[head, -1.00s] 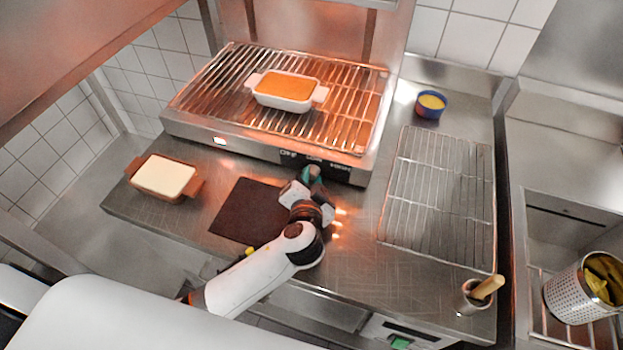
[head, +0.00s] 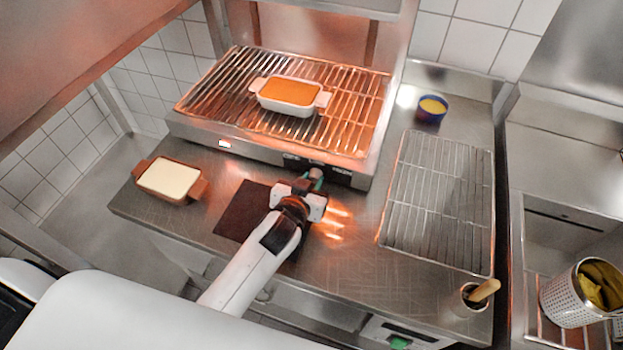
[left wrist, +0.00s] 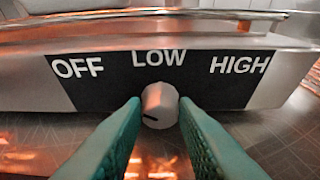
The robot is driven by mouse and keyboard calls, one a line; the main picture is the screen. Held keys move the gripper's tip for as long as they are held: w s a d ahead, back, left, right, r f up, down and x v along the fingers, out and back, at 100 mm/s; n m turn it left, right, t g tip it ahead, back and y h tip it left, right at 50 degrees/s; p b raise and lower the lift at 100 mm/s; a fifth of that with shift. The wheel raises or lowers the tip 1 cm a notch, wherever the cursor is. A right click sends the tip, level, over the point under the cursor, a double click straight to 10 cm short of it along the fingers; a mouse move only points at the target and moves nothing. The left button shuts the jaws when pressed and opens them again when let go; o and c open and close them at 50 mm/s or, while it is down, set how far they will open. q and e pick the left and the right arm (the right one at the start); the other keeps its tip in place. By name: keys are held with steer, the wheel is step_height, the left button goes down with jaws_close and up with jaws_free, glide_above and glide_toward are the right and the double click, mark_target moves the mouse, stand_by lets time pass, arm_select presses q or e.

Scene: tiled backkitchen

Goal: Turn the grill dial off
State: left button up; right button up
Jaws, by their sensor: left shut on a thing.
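The grill dial (left wrist: 160,104) is a small pale round knob on a black panel (left wrist: 205,85) marked OFF, LOW and HIGH from left to right. A short dark mark shows at its lower left edge. The teal fingers of my left gripper (left wrist: 159,112) are on both sides of the dial, shut on it. In the head view my left gripper (head: 315,178) is at the grill's front face and hides the dial. My right gripper is not in view.
A white dish (head: 290,107) of orange food sits on the grill rack. A brown dish (head: 170,198) stands left, beside a dark mat (head: 238,222). A wire rack (head: 440,200), blue bowl (head: 432,117) and metal cup (head: 466,303) are on the right.

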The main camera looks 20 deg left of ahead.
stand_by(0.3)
arm_select(q)
steer(key=o, duration=1)
steer(key=b+v, duration=0.1)
steer(key=v, duration=0.9)
steer(key=shift+s+a, duration=0.2)
steer(key=shift+s, duration=0.2)
steer(key=shift+s+r, duration=0.35)
steer(key=shift+s, duration=0.2)
